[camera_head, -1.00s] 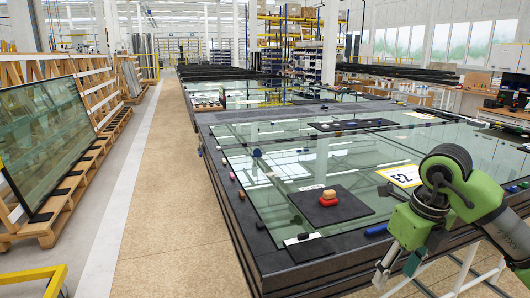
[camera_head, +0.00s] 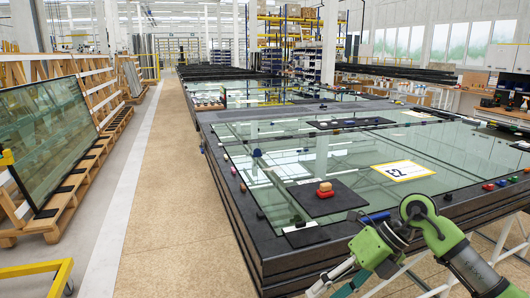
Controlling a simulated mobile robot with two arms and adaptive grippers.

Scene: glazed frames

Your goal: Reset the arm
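My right arm reaches in from the lower right, in front of the table's near right side. Its green wrist is bent down to the left, and the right gripper (camera_head: 338,287) hangs low at the bottom edge, outside the table. The fingers are partly cut off and small, so I cannot tell whether they are open or shut. My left gripper is not in view.
A dark-edged glass table (camera_head: 238,213) fills the middle. A black mat (camera_head: 345,197) on it carries a small block stack (camera_head: 325,188); a sign (camera_head: 403,171) lies nearby. A glass pane (camera_head: 45,135) leans on wooden racks at left. The aisle (camera_head: 150,200) is clear.

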